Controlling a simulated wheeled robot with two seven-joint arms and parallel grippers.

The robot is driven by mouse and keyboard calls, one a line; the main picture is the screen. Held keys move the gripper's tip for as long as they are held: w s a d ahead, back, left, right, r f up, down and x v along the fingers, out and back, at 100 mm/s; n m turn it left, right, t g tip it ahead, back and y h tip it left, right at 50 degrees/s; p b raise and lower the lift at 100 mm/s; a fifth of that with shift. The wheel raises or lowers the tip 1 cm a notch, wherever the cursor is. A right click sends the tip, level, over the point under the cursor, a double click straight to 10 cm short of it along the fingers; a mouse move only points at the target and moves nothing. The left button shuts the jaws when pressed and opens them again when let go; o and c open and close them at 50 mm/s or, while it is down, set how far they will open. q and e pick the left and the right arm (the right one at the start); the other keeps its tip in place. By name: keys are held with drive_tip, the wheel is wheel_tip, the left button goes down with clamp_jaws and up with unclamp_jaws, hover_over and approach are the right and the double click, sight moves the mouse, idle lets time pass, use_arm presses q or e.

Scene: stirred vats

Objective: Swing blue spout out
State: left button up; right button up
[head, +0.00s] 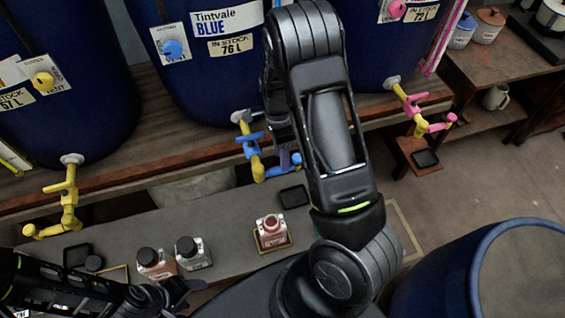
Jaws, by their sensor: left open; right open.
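The blue spout (272,172) hangs from the yellow tap under the blue vat labelled Tintvale BLUE (226,22). It has a blue handle (249,137) above it, and its outlet end points to the right. My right gripper (290,157) is open just right of the spout, close to its outlet end. The forearm partly hides it, and I cannot tell whether it touches the spout. My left gripper (180,293) is open and empty at the bottom left, beside the bottles and away from the spout.
A yellow spout (68,215) is at left and a pink spout (430,125) at right. Several bottles stand on the grey bench below, including a red one (271,233). A dark square pad (294,196) lies below the blue spout. A blue drum (480,270) stands lower right.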

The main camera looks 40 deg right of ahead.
sight(280, 170)
drive_tip(key=shift+s+a+f, duration=0.1)
drive_tip(key=shift+s+f, duration=0.1)
drive_tip(key=shift+f, duration=0.75)
drive_tip(key=shift+s+f, duration=0.15)
drive_tip(key=shift+f, duration=0.8)
clamp_jaws()
